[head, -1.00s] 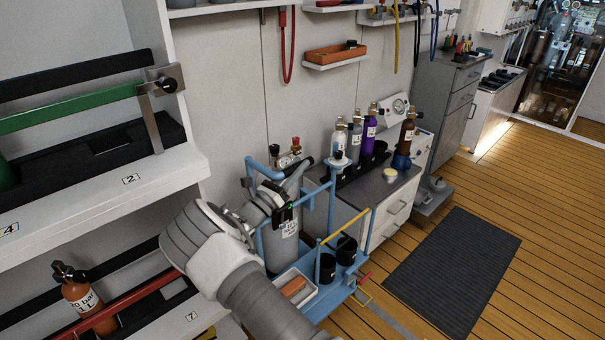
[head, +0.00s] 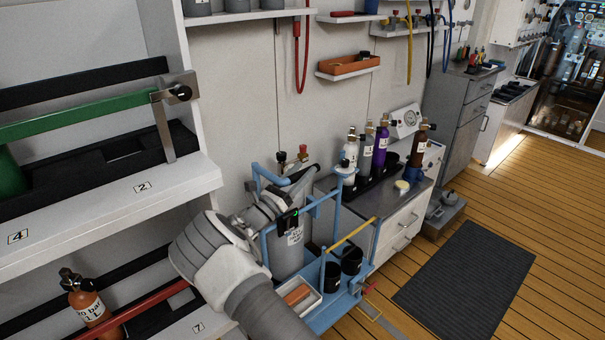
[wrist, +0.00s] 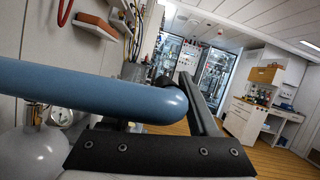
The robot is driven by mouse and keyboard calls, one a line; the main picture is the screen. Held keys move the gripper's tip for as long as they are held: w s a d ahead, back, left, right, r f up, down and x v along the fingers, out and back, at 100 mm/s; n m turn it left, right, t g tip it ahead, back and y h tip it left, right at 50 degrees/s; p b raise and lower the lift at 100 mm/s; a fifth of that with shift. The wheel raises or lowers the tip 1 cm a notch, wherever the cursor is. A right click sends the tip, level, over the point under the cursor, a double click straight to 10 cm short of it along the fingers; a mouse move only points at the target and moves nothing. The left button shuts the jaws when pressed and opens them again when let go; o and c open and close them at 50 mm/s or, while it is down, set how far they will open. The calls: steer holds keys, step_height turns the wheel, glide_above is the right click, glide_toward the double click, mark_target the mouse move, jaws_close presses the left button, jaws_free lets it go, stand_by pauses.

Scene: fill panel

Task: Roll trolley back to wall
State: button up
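The trolley (head: 340,213) is a blue tubular frame with a low deck. It stands near the wall, between the white shelf unit and the grey-topped cabinet. It carries a large grey cylinder (head: 288,254), black cups (head: 331,274) and a white tray (head: 300,297). My gripper (head: 290,220) is at the trolley's upper frame, in front of the grey cylinder. In the wrist view, a thick blue bar (wrist: 95,95) crosses close in front of my gripper, its rounded end beside one dark finger (wrist: 203,105). The bar hides the rest of the jaw, so its closure is unclear.
The shelf unit (head: 100,215) is close on the left, beside my arm. The cabinet (head: 395,240), with several bottles on top, is right behind the trolley's right side. A dark mat (head: 465,280) lies on the open wooden floor at the right.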

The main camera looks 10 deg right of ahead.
steer(key=shift+d, duration=0.1)
steer(key=v, duration=1.7)
steer(key=shift+p, duration=0.45)
steer(key=shift+s+f, duration=0.1)
steer(key=s+d+r+m+g+y+p, duration=0.25)
steer(key=s+d+r+m+g, duration=0.25)
steer(key=d+r+m+g, duration=0.3)
steer(key=s+d+r+m+g+y+p, duration=0.2)
steer(key=s+d+r+m+g+y, duration=0.15)
steer(key=d+r+m+g, duration=0.4)
steer(key=s+r+m+t+y+p, duration=0.2)
steer(key=s+r+m+y, duration=0.1)
steer(key=s, duration=0.5)
steer(key=s+d+r+m+t+y+p, duration=0.1)
steer(key=s+r+m+t+y+p, duration=0.1)
steer(key=s+r, duration=0.6)
steer(key=s+r+m+t+y+p, duration=0.3)
steer(key=s+r+m+y, duration=0.3)
steer(key=s, duration=0.3)
steer(key=shift+d+r+m, duration=0.2)
steer(key=shift+m, duration=0.65)
